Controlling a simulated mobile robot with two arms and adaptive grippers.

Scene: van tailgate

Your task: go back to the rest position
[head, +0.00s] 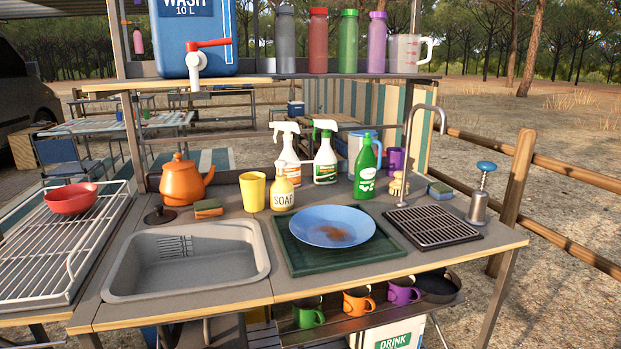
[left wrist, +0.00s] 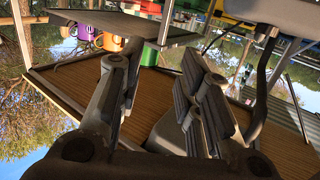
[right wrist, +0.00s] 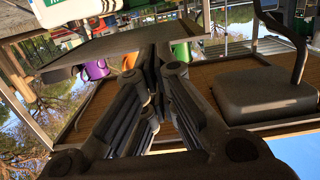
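Neither gripper shows in the head view. In the left wrist view my left gripper (left wrist: 160,75) has its two fingers well apart, with nothing between them. In the right wrist view the fingers of my right gripper (right wrist: 163,65) come together at the tips, and no held object shows. Both wrist views show the camp kitchen tilted. In the head view a blue plate (head: 332,227) with a brown stain lies on a dark green mat (head: 300,262), beside the grey sink basin (head: 188,262).
A wire rack (head: 60,245) with a red bowl (head: 71,198) is at the left. A tall faucet (head: 407,140) and a drain grate (head: 432,228) are at the right. Bottles and a kettle (head: 183,180) line the back. Mugs (head: 358,301) sit on a lower shelf.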

